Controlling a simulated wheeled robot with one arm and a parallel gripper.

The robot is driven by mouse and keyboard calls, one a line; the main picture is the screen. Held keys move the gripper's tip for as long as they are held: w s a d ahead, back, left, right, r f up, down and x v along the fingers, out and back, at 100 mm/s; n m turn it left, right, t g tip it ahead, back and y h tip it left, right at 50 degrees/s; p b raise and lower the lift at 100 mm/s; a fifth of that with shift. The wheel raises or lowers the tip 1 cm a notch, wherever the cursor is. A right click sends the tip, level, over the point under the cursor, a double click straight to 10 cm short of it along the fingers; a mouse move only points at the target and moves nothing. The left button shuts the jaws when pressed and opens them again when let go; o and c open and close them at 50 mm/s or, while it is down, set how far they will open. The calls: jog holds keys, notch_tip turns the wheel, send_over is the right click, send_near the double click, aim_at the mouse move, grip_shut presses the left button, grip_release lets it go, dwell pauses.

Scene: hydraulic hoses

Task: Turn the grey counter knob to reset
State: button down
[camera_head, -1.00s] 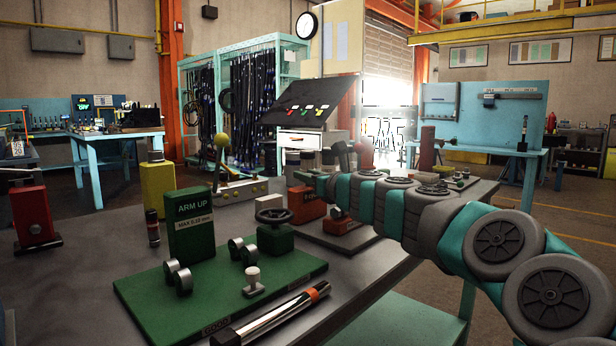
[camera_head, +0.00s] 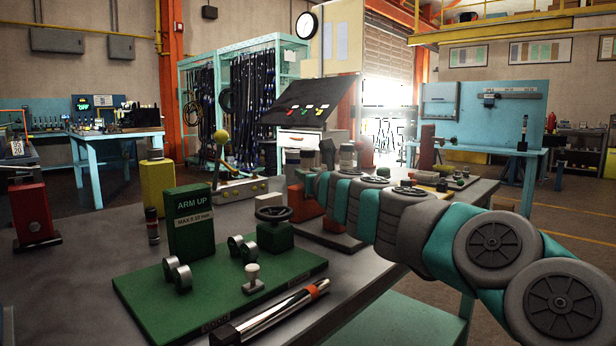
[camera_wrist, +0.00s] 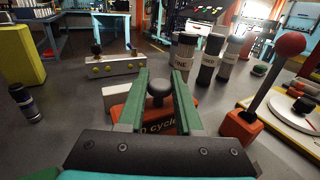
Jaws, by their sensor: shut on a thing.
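The grey counter knob (camera_wrist: 158,92) is a dark round knob on top of an orange counter box (camera_wrist: 157,122) with partly hidden white lettering ending in "cycle". My gripper (camera_wrist: 160,76) has two green fingers, one on each side of the knob, and is shut on it. The fingers and palm cover parts of the box in the wrist view. In the head view my arm hides the knob and my fingers.
Several labelled dark cylinders (camera_wrist: 183,55) stand just beyond the fingers. A red-ball lever (camera_wrist: 270,90) stands close on the right. A pale box with yellow buttons (camera_wrist: 112,66) lies ahead left. In the head view, the green board (camera_head: 222,283) carries the ARM UP block (camera_head: 190,221).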

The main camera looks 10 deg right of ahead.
jog(key=shift+a+f+m+h+b, duration=0.1)
jog(key=shift+m+h+b, duration=0.35)
jog(key=shift+h, duration=0.45)
jog(key=shift+a+f+m+h+b, duration=0.1)
jog(key=shift+m+h+b, duration=0.1)
jog(key=shift+m+h, duration=0.6)
jog(key=shift+d+r+m+h+b, duration=0.15)
jog(key=shift+m+h+b, duration=0.2)
jog(key=shift+h, duration=0.85)
jog(key=c, duration=0.6)
grip_release()
jog(key=shift+s+a+b, duration=0.15)
jog(key=shift+s+a, duration=0.05)
jog(key=shift+s, duration=1.1)
jog(key=shift+s+a+b, duration=0.2)
jog(key=shift+s+a, duration=0.05)
jog(key=shift+s, duration=1)
jog(key=shift+s+a+b, duration=0.15)
jog(key=shift+s+a, duration=0.05)
jog(key=shift+s, duration=1.1)
